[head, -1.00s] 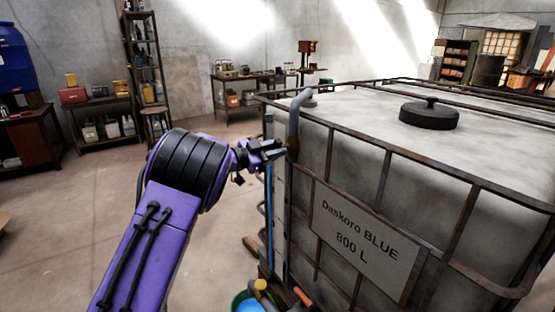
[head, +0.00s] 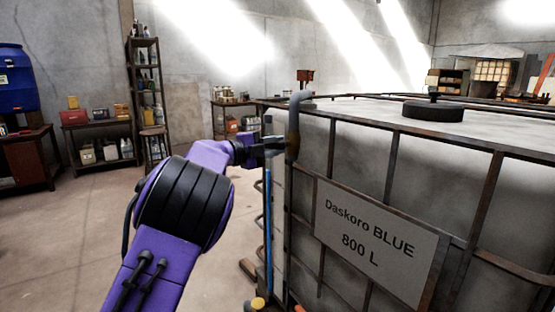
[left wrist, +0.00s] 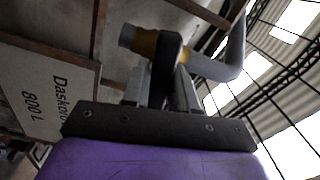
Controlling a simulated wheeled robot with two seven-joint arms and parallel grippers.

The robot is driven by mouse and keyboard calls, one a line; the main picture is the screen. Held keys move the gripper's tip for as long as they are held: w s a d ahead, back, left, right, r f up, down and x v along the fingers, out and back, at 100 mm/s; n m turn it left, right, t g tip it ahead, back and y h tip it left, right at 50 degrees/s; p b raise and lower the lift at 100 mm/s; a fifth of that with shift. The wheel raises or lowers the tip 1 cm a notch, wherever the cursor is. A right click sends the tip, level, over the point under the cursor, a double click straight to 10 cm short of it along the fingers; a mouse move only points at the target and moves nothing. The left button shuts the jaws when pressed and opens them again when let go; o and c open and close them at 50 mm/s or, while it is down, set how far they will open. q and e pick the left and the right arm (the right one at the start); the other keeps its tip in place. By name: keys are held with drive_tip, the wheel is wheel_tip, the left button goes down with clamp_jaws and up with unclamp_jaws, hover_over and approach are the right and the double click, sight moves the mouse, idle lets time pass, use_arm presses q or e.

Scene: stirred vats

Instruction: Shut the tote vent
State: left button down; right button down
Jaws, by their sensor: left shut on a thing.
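The tote (head: 345,160) is a big pale tank in a rusty cage, with a sign (head: 377,238) reading "Daskoro BLUE 800 L". Its vent is a grey bent pipe (head: 295,108) at the near left top corner; the pipe also shows in the left wrist view (left wrist: 232,60). A dull yellow collar (left wrist: 145,43) sits on the pipe. My left gripper (head: 281,143) is at that collar, level with it. In the left wrist view its jaws (left wrist: 163,76) are shut on a black piece (left wrist: 166,58) in front of the collar, seemingly the vent handle. My right gripper is not seen.
A black lid (head: 433,110) lies on the tote's top. Shelves (head: 146,95), a low bench (head: 95,125) and a blue drum (head: 16,80) stand behind. The floor on the left is clear.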

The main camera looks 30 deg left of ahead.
use_arm(q)
drive_tip(key=shift+d+f+m+b, duration=0.15)
drive_tip(key=shift+f+m+b, duration=0.2)
drive_tip(key=shift+m+b, duration=0.85)
drive_tip(key=c, duration=1.2)
unclamp_jaws()
drive_tip(key=shift+c, duration=0.2)
drive_tip(key=shift+o, duration=1.3)
drive_tip(key=shift+d+r, duration=0.15)
drive_tip(key=shift+s, duration=0.1)
